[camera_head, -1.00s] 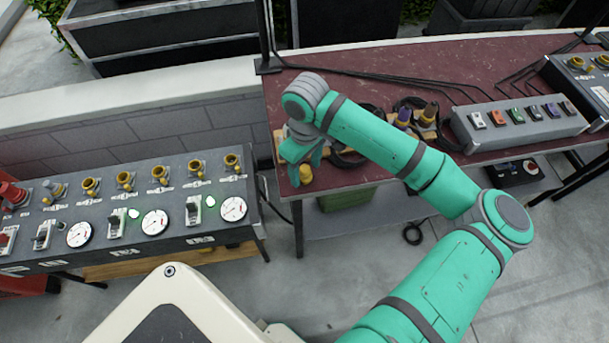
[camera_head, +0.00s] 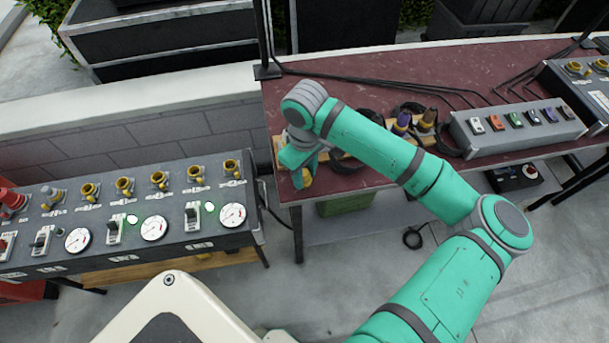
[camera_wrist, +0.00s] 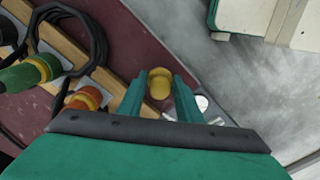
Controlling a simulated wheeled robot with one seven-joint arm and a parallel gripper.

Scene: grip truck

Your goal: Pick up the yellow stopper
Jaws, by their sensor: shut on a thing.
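The yellow stopper (camera_wrist: 160,84) sits between the two teal fingers of my gripper (camera_wrist: 160,92) in the wrist view. The fingers are shut on it, one on each side. In the head view, my gripper (camera_head: 304,172) is at the front left corner of the dark red table. The yellow stopper (camera_head: 306,179) shows only in part there, mostly hidden by the gripper. I cannot tell whether the stopper still touches the table.
A wooden rack with green (camera_wrist: 30,73) and orange (camera_wrist: 86,99) connectors and black cable lies left of my gripper in the wrist view. A grey panel with gauges (camera_head: 130,215) stands left of the table. A switch box (camera_head: 515,122) sits on the table's right.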

